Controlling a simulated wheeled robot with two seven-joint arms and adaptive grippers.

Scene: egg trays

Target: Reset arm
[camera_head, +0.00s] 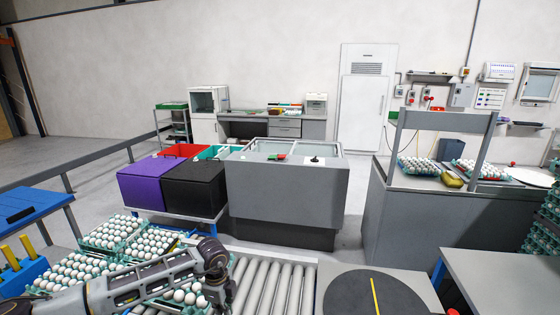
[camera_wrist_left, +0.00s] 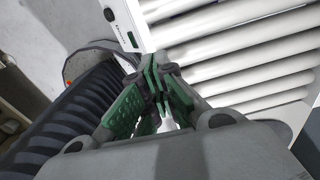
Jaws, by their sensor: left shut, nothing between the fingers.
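My left arm (camera_head: 150,283) reaches in from the lower left in the head view, over the egg trays (camera_head: 112,232). Its wrist end bends down beside the roller conveyor (camera_head: 268,285); the fingertips are not clear there. In the left wrist view, the green-padded fingers of my left gripper (camera_wrist_left: 155,72) come together at their tips. The gripper is shut with no egg at the tips. Pale conveyor rollers (camera_wrist_left: 240,55) lie beyond it. My right arm and gripper are not in view.
Trays full of white eggs crowd the lower left. A purple bin (camera_head: 158,183), a black bin (camera_head: 194,188) and a grey machine (camera_head: 287,190) stand behind the conveyor. A dark round plate (camera_head: 372,293) is at its right. The visible rollers are clear.

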